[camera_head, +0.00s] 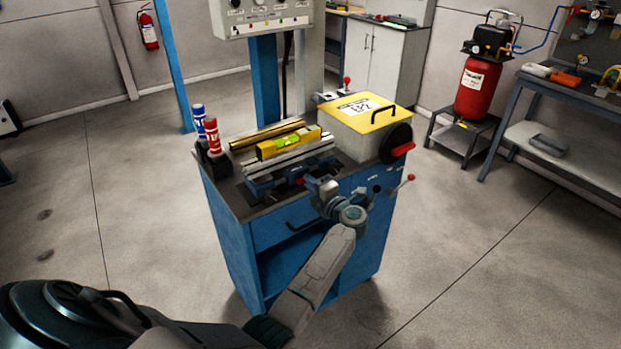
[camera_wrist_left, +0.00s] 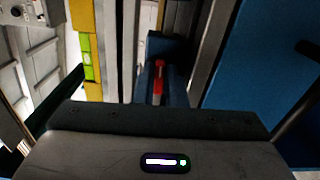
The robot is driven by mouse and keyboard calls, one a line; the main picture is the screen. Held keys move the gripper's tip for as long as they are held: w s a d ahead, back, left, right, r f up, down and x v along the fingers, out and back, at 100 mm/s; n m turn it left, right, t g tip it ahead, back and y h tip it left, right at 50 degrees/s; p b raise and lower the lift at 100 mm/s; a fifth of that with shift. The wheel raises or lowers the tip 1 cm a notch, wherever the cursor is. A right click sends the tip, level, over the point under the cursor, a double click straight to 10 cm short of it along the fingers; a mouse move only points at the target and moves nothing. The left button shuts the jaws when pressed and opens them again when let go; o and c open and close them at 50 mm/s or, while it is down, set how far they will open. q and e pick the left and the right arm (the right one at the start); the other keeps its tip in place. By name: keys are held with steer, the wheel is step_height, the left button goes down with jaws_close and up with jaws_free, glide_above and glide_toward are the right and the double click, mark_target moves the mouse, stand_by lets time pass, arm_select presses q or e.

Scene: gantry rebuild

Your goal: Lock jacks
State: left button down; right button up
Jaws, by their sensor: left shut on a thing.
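My left gripper (camera_head: 318,185) is at the front edge of the bench top, against the blue clamp-like fixture (camera_head: 272,184). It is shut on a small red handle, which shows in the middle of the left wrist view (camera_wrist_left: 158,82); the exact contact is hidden. A lever with a red knob (camera_head: 411,177) sticks out at the cabinet's right front, with a black-knobbed lever (camera_head: 376,189) beside it. Another red-knobbed lever (camera_head: 347,81) stands upright at the back of the bench. I cannot tell which levers belong to jacks. My right gripper is not in view.
The blue cabinet (camera_head: 229,232) carries a yellow spirit level (camera_head: 286,143), metal bars, marker bottles (camera_head: 212,135) and a yellow-lidded box (camera_head: 358,112) with a black handwheel (camera_head: 396,143). A red compressor tank (camera_head: 477,88) stands to the right. The floor around is clear.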

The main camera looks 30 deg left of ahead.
arm_select(q)
steer(key=shift+m, duration=0.5)
steer(key=c, duration=1.5)
jaws_free()
steer(key=b+v, duration=0.2)
steer(key=v, duration=0.9)
steer(key=shift+f+b, duration=0.1)
steer(key=shift+b, duration=0.3)
steer(key=shift+a, duration=0.1)
